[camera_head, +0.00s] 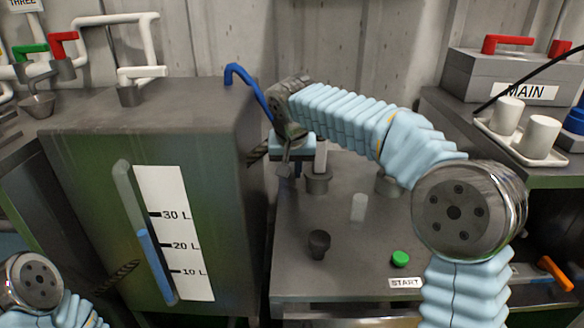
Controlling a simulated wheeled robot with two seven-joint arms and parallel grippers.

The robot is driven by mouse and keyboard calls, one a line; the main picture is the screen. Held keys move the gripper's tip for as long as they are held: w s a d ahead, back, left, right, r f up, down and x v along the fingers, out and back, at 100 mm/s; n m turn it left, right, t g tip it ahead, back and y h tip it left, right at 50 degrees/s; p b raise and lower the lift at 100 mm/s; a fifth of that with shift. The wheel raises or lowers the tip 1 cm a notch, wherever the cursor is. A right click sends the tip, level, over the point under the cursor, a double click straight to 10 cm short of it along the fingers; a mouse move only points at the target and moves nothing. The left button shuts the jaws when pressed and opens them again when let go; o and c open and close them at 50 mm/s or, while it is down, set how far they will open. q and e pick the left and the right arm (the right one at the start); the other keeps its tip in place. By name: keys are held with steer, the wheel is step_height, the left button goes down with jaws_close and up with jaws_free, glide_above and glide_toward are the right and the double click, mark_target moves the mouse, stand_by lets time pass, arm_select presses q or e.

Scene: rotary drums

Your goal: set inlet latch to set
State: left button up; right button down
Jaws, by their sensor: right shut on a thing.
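My right gripper (284,166) reaches down beside the right wall of the grey tank (215,130), near the lower end of a blue hose (249,84). It is shut on a small part there, which appears to be the inlet latch; the gripper hides most of it, and its setting cannot be read. A pale upright post on a round grey base (318,183) stands just right of the gripper. Only my left arm shows at the lower left; its gripper is out of view.
The bench (340,250) carries a black knob (319,243), a pale cylinder (358,207) and a green button (400,258) above a START label (405,283). The tank's gauge (176,235) shows blue liquid. A MAIN box (515,80) and white cups (541,138) stand at right.

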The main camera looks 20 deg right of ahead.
steer(key=shift+s+d+r+n+y, duration=0.1)
steer(key=shift+d+n+y, duration=0.2)
steer(key=shift+d+n, duration=0.5)
steer(key=shift+d+n+y+p, duration=0.3)
steer(key=shift+d+n+p, duration=0.15)
steer(key=shift+n, duration=0.25)
steer(key=c, duration=1.1)
jaws_free()
